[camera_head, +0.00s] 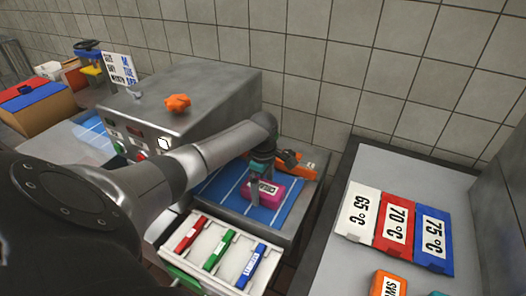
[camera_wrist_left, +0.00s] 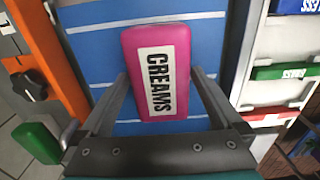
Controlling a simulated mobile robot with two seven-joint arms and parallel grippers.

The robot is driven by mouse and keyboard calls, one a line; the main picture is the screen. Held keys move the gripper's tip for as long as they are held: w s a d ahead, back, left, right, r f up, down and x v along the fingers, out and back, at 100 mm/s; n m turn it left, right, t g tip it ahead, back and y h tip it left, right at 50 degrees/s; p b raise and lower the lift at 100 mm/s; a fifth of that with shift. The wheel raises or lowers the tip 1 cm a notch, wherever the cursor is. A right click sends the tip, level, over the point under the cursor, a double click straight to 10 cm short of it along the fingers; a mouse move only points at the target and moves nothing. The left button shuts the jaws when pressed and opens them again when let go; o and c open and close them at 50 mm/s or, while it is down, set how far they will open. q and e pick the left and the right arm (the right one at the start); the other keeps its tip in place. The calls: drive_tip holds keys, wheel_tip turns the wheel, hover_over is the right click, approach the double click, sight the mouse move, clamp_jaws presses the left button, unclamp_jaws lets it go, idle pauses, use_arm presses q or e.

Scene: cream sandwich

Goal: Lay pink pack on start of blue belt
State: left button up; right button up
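The pink pack (camera_wrist_left: 155,70), with a white label reading CREAMS, is over the near part of the blue belt (camera_wrist_left: 95,62) with its white cross lines. It also shows in the head view (camera_head: 275,190). My left gripper (camera_head: 264,180) reaches down from above, with one finger on each side of the pack. Whether the pack's underside rests on the belt is hard to see. My right gripper is not in view.
A grey machine (camera_head: 195,90) with an orange knob stands behind my left arm. A white tray (camera_head: 205,233) with red, green and blue bars stands in front of the belt. An orange part (camera_head: 296,168) lines the belt's end. Temperature plates (camera_head: 396,225) lie on the right table.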

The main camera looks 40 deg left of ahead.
use_arm(q)
drive_tip(key=shift+r, duration=0.1)
wheel_tip(320, 180, up, 15)
drive_tip(key=p, duration=0.3)
idle(0.8)
